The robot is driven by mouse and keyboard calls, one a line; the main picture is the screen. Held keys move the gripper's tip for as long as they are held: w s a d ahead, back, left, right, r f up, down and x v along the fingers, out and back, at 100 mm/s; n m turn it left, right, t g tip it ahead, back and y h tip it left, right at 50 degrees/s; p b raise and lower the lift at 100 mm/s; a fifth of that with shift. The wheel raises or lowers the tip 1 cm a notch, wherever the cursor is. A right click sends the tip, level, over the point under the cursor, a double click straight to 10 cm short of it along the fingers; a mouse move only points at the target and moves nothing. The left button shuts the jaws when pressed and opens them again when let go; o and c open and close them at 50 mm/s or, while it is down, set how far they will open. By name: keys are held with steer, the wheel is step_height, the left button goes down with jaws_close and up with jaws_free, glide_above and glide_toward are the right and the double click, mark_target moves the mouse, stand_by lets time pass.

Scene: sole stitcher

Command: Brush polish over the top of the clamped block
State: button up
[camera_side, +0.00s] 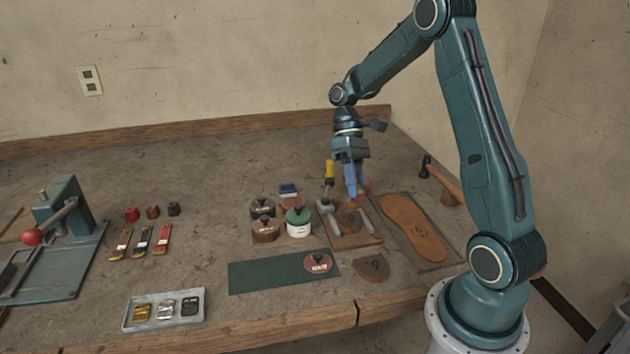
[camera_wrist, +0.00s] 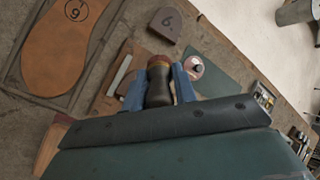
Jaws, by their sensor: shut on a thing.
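My gripper (camera_side: 355,185) is above the back of the wooden clamp base (camera_side: 355,239), its blue fingers pointing down. In the wrist view the fingers (camera_wrist: 160,90) are shut on a dark handle with a reddish-brown end (camera_wrist: 158,82), which looks like a brush. In the side view a bit of red shows by the fingertips; the bristles cannot be made out. The brown clamped block (camera_side: 351,221) sits between two grey clamp bars, below and in front of my gripper. In the wrist view the clamp base (camera_wrist: 104,98) is partly hidden behind the fingers.
A yellow-handled tool (camera_side: 329,170) stands just left of my gripper. Polish jars, one green-lidded (camera_side: 298,222), stand left of the clamp. A sole (camera_side: 414,228) lies in a tray at right. A green mat (camera_side: 262,275) and loose heel piece (camera_side: 371,268) lie in front.

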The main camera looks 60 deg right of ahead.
stand_by(0.3)
steer(key=shift+r, duration=0.45)
steer(key=shift+f, duration=0.1)
